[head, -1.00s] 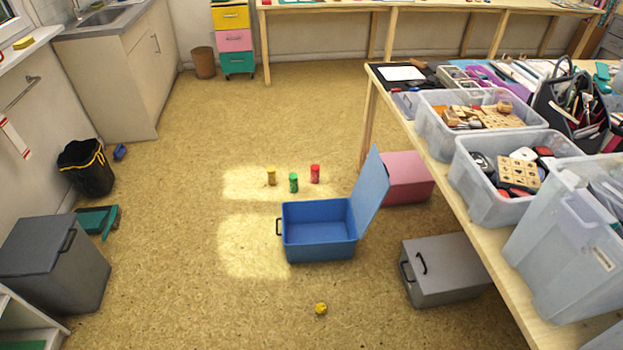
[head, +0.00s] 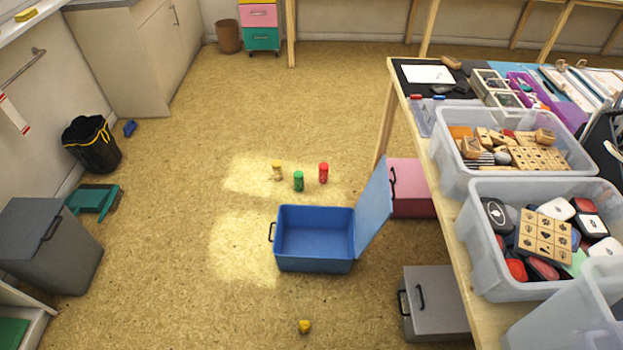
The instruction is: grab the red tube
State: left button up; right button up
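The red tube (head: 323,173) stands upright on the floor, in the sunlit patch behind the open blue box. A green tube (head: 298,181) stands just to its left and slightly nearer. The red tube is apart from both and fully visible. Neither of my grippers is in the head view.
The blue box (head: 315,266) has its lid raised on the right, near the red tube. A pink box (head: 412,190) and a grey box (head: 437,300) sit by the table (head: 450,215) at right. A small yellow object (head: 304,326) lies in front. Floor left of the tubes is clear.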

aim_at(323, 167)
jog(key=u, duration=0.55)
jog(key=i+j+u, duration=0.1)
jog(key=j, duration=0.3)
jog(key=i+j+u, duration=0.1)
jog(key=j, duration=0.25)
jog(key=i+j, duration=0.25)
jog(key=i+j+u, duration=0.15)
jog(key=j, duration=0.3)
jog(key=i+j+z, duration=0.1)
jog(key=i+z, duration=0.15)
jog(key=i, duration=0.2)
jog(key=i+j+z, duration=0.2)
jog(key=i, duration=0.2)
jog(key=i+j+z, duration=0.25)
jog(key=i+j, duration=0.05)
jog(key=i, duration=0.1)
